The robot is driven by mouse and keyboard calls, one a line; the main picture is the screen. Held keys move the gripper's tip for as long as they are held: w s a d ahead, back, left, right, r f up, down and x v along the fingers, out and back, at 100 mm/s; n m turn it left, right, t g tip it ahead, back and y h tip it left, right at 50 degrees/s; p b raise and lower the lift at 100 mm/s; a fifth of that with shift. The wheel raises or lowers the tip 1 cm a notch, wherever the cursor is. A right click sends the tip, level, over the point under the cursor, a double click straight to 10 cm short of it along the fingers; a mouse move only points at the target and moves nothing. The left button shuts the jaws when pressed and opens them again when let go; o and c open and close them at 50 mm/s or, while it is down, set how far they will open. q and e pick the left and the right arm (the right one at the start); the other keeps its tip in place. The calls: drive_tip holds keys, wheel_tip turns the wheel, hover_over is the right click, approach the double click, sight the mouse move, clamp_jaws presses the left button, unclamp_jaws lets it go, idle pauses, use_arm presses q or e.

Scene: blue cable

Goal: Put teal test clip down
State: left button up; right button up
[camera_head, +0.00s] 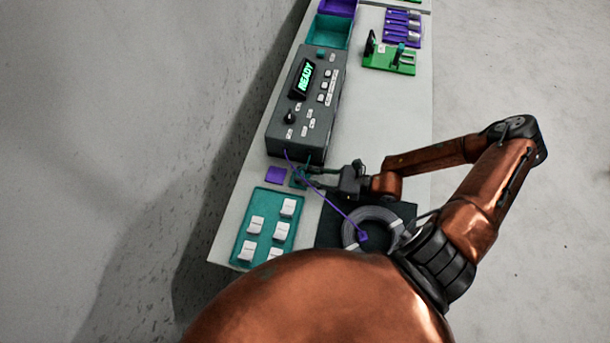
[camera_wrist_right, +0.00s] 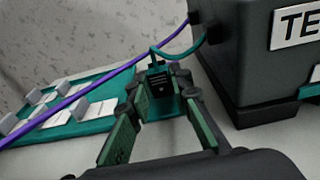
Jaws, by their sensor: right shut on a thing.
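The teal test clip (camera_wrist_right: 160,84) is a dark teal block with a teal lead rising from its top and curving to the tester. My right gripper (camera_wrist_right: 160,96) is shut on it, with a finger on each side. In the head view my right gripper (camera_head: 308,176) is low at the tester's near end, over a small teal patch (camera_head: 296,182). The clip is hard to tell from that patch there, and I cannot tell whether it touches the table. My left gripper is not in view.
The dark tester (camera_head: 318,95) reads READY. A purple square (camera_head: 276,175) lies beside the teal patch. A purple lead runs to a purple clip (camera_head: 363,237) at the cable coil (camera_head: 352,222). A teal tray (camera_head: 245,248) holds white blocks. Green fixture (camera_head: 390,66) stands farther off.

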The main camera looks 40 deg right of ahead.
drive_tip(key=o, duration=0.8)
drive_tip(key=shift+s+f, duration=0.35)
drive_tip(key=shift+f, duration=0.55)
drive_tip(key=shift+r, duration=0.15)
drive_tip(key=shift+w+r+p, duration=0.1)
drive_tip(key=shift+r+p, duration=0.25)
drive_tip(key=shift+r, duration=0.1)
drive_tip(key=v, duration=0.4)
drive_tip(key=p+v, duration=0.1)
drive_tip(key=v, duration=0.2)
drive_tip(key=r+v, duration=0.1)
drive_tip(key=v, duration=0.3)
drive_tip(key=shift+d, duration=0.35)
